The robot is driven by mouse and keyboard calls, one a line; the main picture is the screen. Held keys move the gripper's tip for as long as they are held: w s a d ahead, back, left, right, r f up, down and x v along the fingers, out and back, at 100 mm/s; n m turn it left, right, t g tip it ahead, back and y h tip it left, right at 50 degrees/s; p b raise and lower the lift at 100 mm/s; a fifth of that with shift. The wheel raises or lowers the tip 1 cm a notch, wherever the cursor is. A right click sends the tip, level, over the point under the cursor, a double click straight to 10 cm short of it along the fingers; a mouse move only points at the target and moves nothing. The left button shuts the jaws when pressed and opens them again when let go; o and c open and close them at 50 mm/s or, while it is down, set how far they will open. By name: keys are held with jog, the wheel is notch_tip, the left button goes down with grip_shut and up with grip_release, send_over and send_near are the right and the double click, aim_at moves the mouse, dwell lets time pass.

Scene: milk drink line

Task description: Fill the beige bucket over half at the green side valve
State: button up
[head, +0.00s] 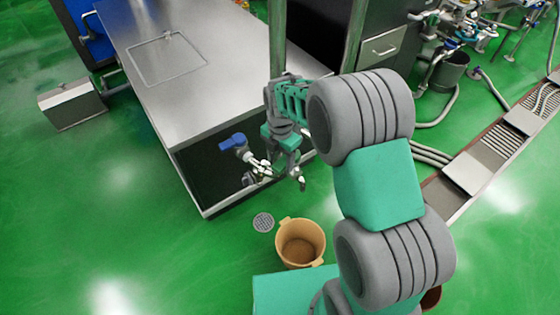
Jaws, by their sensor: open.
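The beige bucket (301,246) stands upright on the green floor below the front corner of the steel table. Its inside looks brown, and I cannot tell whether it holds liquid. A silver valve with a blue handle (232,142) juts from the table's side, up and left of the bucket. I see no clearly green valve; the green parts there seem to be on my arm. My gripper (283,178) is open and empty at the valve's spout, above the bucket. I cannot tell whether it touches the valve, because my wrist partly hides that area.
The steel table (190,90) fills the upper middle. A round floor drain (263,222) lies left of the bucket. A grey box (72,104) stands at left. A grated channel (500,145) and hoses run along the right. The floor at lower left is clear.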

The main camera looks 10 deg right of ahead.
aim_at(280, 164)
notch_tip(280, 164, up, 7)
jog(key=shift+f, duration=0.1)
jog(key=shift+c, duration=0.5)
